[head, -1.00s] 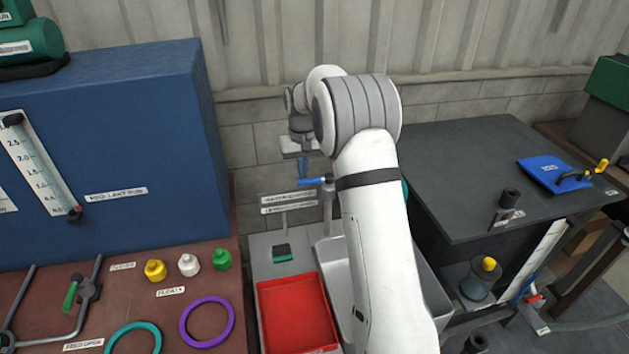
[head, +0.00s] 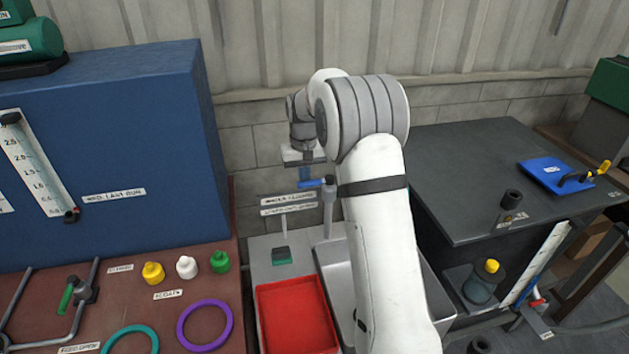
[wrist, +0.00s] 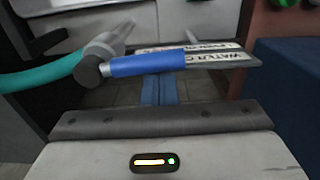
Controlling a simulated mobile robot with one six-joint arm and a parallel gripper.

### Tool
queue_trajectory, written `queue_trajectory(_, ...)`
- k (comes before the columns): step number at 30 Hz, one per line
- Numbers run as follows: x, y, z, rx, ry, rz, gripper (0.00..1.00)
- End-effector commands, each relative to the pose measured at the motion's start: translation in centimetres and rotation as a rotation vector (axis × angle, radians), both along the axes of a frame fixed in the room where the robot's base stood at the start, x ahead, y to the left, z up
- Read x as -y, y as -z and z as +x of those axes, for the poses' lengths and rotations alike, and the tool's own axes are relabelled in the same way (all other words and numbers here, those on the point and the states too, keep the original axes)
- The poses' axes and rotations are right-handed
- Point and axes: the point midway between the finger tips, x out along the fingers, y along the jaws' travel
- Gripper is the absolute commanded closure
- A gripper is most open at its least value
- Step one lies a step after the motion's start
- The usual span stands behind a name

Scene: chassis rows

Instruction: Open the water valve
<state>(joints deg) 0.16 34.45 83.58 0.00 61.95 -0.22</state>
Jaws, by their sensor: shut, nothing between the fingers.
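The water valve has a blue lever handle (head: 315,184) on a grey upright pipe (head: 328,205) behind the sink. In the wrist view the blue handle (wrist: 150,64) lies nearly level, running right from a dark round cap (wrist: 88,70) on the grey pipe. My gripper (head: 305,180) points down at the handle. Its blue fingers (wrist: 158,90) are shut together with nothing between them. They show just below the handle in the wrist view, which partly covers their tips. I cannot tell whether they touch it.
A label sign (head: 287,205) stands close behind the handle. A teal hose (wrist: 40,83) meets the pipe. A red tray (head: 297,315) sits beside the metal sink (head: 335,270). A blue cabinet (head: 120,130) is left, a dark bench (head: 450,170) right.

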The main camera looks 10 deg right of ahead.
Motion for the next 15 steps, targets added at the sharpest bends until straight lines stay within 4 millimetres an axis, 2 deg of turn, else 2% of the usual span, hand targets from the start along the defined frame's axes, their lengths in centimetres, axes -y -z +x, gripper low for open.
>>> queue_trajectory(15, -0.2, 0.1, -1.7, 0.000, 0.001, 0.000, 1.00)
